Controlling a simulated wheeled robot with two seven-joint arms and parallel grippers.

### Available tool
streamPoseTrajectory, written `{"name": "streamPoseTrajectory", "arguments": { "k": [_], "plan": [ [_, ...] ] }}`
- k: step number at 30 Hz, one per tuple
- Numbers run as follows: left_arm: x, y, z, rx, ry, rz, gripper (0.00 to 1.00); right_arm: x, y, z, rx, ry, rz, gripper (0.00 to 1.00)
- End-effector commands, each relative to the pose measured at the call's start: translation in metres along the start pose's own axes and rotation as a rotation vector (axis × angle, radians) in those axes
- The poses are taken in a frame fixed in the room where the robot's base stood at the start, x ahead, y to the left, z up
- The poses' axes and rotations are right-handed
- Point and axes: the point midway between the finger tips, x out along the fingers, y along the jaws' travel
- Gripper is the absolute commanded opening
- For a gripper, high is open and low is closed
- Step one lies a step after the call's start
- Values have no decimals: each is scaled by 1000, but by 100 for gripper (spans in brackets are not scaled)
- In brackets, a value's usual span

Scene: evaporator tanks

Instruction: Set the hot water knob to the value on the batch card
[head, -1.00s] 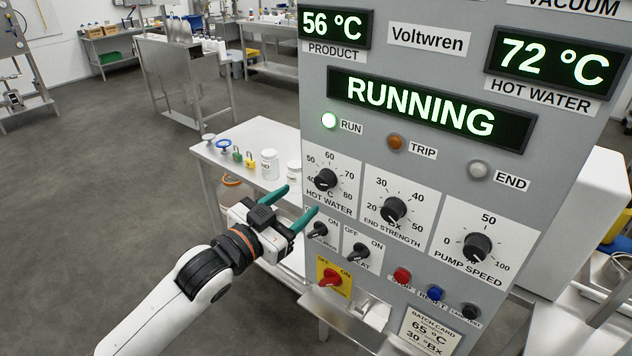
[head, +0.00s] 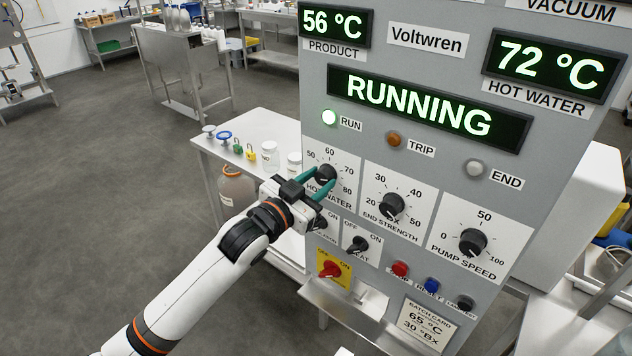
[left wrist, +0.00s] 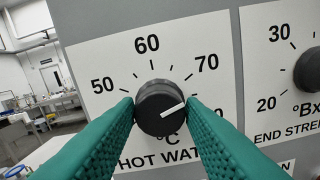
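The black hot water knob (head: 325,174) is on the panel; in the left wrist view (left wrist: 158,100) its white pointer line points right and slightly up, past the 70 mark toward the partly hidden 80. The batch card (head: 425,324) at the panel's bottom reads 65 °C and 30 °Bx. The hot water display (head: 548,64) reads 72 °C. My left gripper (head: 325,187) has its green fingers on either side of the knob, tips close to its sides; I see no clear grip on it. The lower dial is partly hidden by the fingers. My right gripper is not in view.
The end strength knob (head: 391,206) and pump speed knob (head: 472,242) sit to the right. Below are two black switches, a red switch on a yellow plate (head: 331,268) and several buttons. A white table (head: 262,127) with jars and padlocks stands left behind the panel.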

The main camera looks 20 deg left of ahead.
Motion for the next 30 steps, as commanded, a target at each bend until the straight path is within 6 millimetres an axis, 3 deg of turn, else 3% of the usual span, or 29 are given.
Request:
{"name": "streamPoseTrajectory", "arguments": {
  "k": [14, 30],
  "plan": [
    [0, 0, 2, -100, 0, 1, 13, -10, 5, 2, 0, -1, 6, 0],
    [0, 0, 3, -519, 0, 1, 13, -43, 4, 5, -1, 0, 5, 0]
  ]
}}
